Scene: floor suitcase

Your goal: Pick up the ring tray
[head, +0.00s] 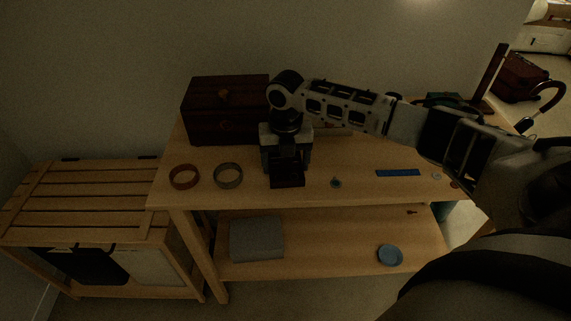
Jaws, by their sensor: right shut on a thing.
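My right gripper (287,162) reaches down over the wooden table, in front of the dark wooden chest. It is shut on a small dark, square-looking tray (288,182), which I take to be the ring tray. The tray is at the table's front part, and its back is hidden by the gripper. I cannot tell whether it touches the tabletop. My left gripper is not in view.
The table (240,196) also holds a dark chest (222,112), a red ring (184,177), a grey ring (228,176) and a blue strip (398,173). A grey box (257,239) and blue dish (390,255) are on the lower shelf. A slatted bench (75,200) stands left.

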